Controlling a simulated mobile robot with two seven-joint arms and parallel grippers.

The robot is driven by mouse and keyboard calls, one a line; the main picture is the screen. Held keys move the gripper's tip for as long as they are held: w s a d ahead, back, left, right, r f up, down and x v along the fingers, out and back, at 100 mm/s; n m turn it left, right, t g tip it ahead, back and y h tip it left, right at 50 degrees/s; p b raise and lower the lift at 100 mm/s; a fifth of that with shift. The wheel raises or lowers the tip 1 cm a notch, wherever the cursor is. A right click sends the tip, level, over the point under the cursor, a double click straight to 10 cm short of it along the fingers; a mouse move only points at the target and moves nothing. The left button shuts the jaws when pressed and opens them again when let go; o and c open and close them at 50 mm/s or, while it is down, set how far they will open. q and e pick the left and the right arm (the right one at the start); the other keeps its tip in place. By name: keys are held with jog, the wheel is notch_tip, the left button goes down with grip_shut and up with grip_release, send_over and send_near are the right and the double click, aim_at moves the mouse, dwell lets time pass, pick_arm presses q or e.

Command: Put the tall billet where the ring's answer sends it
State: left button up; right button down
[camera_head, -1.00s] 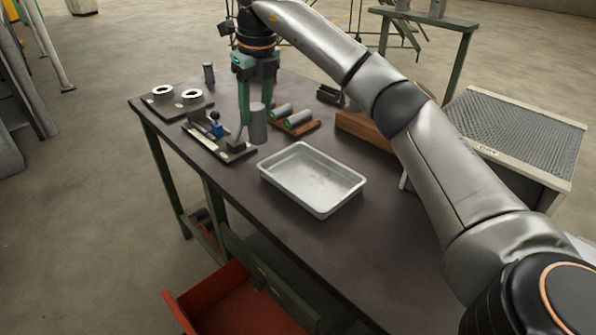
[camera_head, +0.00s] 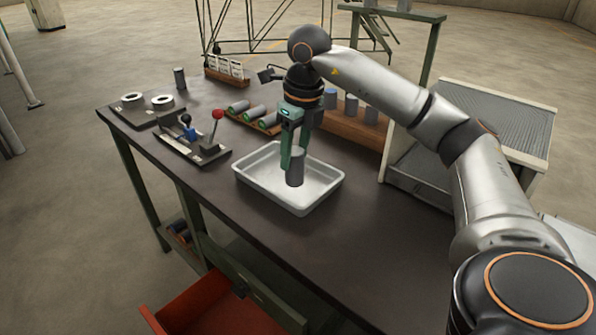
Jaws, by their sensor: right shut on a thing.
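My right gripper (camera_head: 295,148) points down over the white metal tray (camera_head: 240,172). It is shut on a grey cylindrical billet (camera_head: 295,170), held upright. The billet's lower end shows against the tray floor; I cannot tell whether it touches. Two pale rings (camera_head: 132,97) (camera_head: 162,101) sit on a dark plate at the table's far left. A fixture (camera_head: 183,146) with a blue part and a red-knobbed lever (camera_head: 217,115) stands left of the tray. A small dark cylinder (camera_head: 180,78) stands behind the rings. My left gripper is not in view.
Grey billets with green ends (camera_head: 253,112) lie in a wooden rack behind the tray. Several billets (camera_head: 351,103) stand along a wooden block (camera_head: 367,133). A mesh-topped box (camera_head: 500,125) stands at right. A red drawer (camera_head: 205,305) is open below. The table's front right is clear.

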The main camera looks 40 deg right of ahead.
aim_at(298, 168)
jog(key=shift+s+d+f, duration=0.15)
jog(key=shift+s+f, duration=0.1)
jog(key=shift+f, duration=0.1)
jog(key=shift+f+b, duration=0.35)
jog(key=shift+f, duration=1.1)
jog(key=shift+f, duration=0.15)
jog(key=shift+c, duration=1.7)
grip_release()
notch_tip(298, 168, up, 12)
jog(key=s+p, duration=0.2)
jog(key=shift+p, duration=0.4)
